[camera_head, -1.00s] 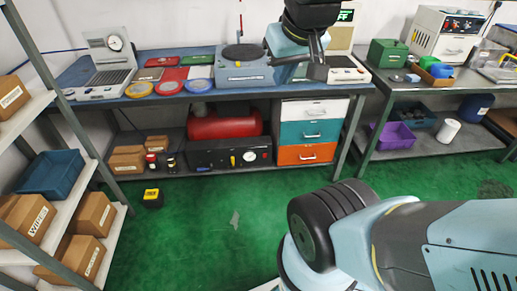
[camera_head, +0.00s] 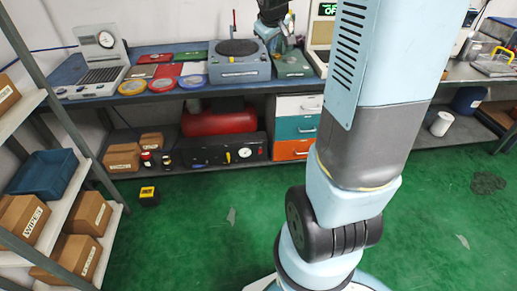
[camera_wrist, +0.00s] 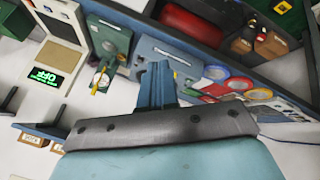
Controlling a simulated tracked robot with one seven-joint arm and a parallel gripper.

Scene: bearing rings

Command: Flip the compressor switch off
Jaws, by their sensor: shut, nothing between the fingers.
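The compressor seems to be the red tank (camera_head: 218,122) and the black panel (camera_head: 210,152) with a round gauge (camera_head: 245,153), on the shelf under the bench. A small red spot shows right of the gauge; I cannot tell whether it is the switch. The red tank also shows in the wrist view (camera_wrist: 190,25). My gripper (camera_wrist: 157,82) is shut and empty, its fingers together in front of the blue-grey turntable device (camera_wrist: 165,55). In the head view, my gripper is small at the top, over the bench near that device.
A white device with a green display reading OFF (camera_wrist: 42,77) stands on the bench beside a green gauge box (camera_wrist: 108,42). A drawer unit (camera_head: 298,128) stands right of the compressor. My arm covers much of the head view's right side.

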